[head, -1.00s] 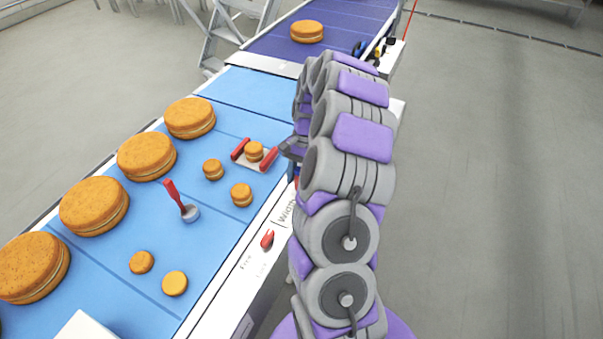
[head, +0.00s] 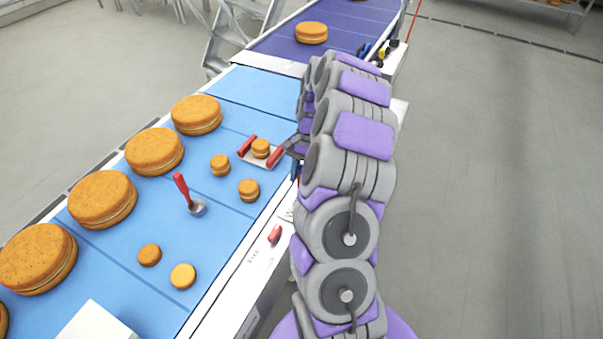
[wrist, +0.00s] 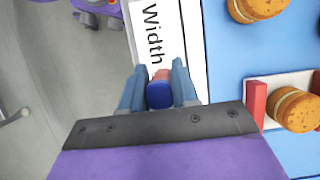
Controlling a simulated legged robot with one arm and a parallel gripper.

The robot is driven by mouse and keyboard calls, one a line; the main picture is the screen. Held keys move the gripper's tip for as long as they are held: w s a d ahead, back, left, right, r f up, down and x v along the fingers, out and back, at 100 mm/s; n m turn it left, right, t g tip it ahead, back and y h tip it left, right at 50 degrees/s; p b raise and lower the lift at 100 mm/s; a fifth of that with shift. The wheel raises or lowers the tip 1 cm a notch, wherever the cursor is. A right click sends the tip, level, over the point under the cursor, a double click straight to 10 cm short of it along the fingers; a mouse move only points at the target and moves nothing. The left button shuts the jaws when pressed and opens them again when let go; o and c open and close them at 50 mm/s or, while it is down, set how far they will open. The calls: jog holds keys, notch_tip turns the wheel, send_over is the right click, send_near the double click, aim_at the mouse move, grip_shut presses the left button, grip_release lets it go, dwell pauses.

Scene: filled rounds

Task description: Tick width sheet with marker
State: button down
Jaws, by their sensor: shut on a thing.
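In the wrist view my gripper (wrist: 159,85) is shut on a marker (wrist: 160,95) with a blue end and a red part beyond it. The marker is over the edge of a white sheet (wrist: 157,38) printed "Width". Its tip is hidden, so I cannot tell whether it touches the sheet. In the head view my gripper (head: 294,146) is at the right edge of the blue conveyor, partly hidden by my arm. The sheet is mostly hidden there by my arm.
On the blue conveyor (head: 245,95) lie several large and small filled rounds. A small round sits between two red bars on a white plate (head: 249,155). A red marker-like piece (head: 274,234) lies on the white rail.

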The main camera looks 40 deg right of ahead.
jog(key=shift+d+f, duration=0.25)
jog(key=shift+d, duration=0.95)
jog(key=shift+a+r, duration=0.15)
jog(key=shift+a, duration=0.75)
jog(key=shift+d, duration=0.7)
jog(key=shift+a+p, duration=0.35)
jog(key=shift+a, duration=0.25)
jog(key=shift+d, duration=0.15)
jog(key=shift+d, duration=0.35)
jog(key=shift+a, duration=0.35)
